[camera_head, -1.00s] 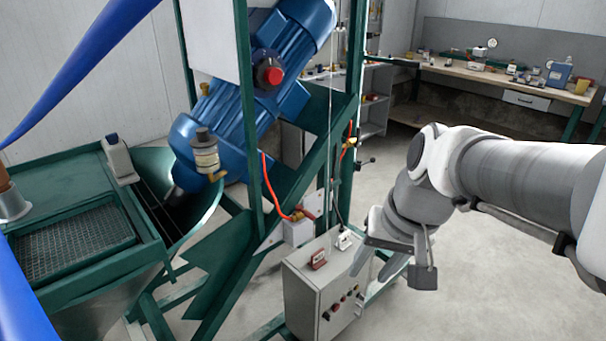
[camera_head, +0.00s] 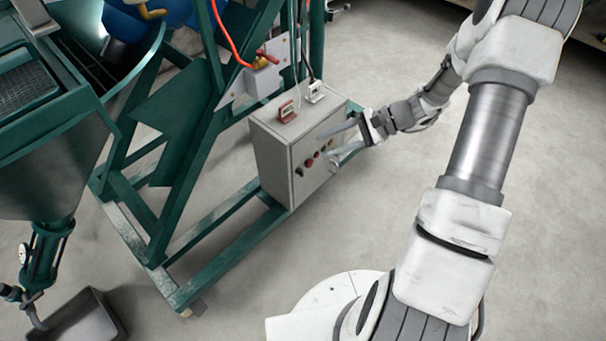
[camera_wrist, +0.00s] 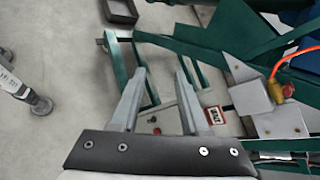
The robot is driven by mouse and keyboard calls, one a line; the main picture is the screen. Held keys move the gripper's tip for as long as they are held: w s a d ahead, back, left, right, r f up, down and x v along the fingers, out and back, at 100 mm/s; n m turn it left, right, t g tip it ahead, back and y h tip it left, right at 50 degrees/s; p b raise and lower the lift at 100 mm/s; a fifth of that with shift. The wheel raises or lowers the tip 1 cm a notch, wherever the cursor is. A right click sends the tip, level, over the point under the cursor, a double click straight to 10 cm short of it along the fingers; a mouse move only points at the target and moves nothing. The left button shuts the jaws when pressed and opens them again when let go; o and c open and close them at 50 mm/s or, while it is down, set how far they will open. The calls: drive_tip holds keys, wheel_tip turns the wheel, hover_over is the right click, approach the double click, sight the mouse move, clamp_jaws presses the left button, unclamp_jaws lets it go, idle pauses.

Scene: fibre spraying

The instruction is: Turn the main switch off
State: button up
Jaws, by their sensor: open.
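A grey control box (camera_head: 272,160) stands low on the green frame in the head view. Its front face carries a row of small controls, including a black knob (camera_head: 299,171) and a red button (camera_head: 309,162). I cannot tell which control is the main switch, and part of the row is behind my fingers. My gripper (camera_head: 327,147) is open and empty, close in front of the right part of this face; contact cannot be told. In the wrist view my open gripper (camera_wrist: 161,75) shows a small red control (camera_wrist: 156,131) between the finger bases.
A red-and-white item (camera_head: 287,111) and a white item (camera_head: 315,92) sit on the box top. Green frame beams (camera_head: 215,240) run along the box's left. A grey tray (camera_head: 85,318) lies on the floor at lower left.

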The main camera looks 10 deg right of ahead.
drive_tip(key=w+d+f+m+t+y+b, duration=0.1)
drive_tip(key=d+f+m+t+b, duration=0.2)
drive_tip(key=f, duration=0.6)
drive_tip(key=w+d+f+m+t+y+b, duration=0.1)
drive_tip(key=f+m+t+b, duration=0.15)
drive_tip(key=f+m, duration=0.45)
drive_tip(key=m+t+h+b, duration=0.3)
drive_tip(key=m+t, duration=0.3)
drive_tip(key=t, duration=0.1)
approach(303, 174)
drive_tip(key=b+x, duration=0.4)
drive_tip(key=x, duration=0.5)
drive_tip(key=shift+w+r, duration=0.1)
drive_tip(key=shift+w, duration=0.05)
clamp_jaws()
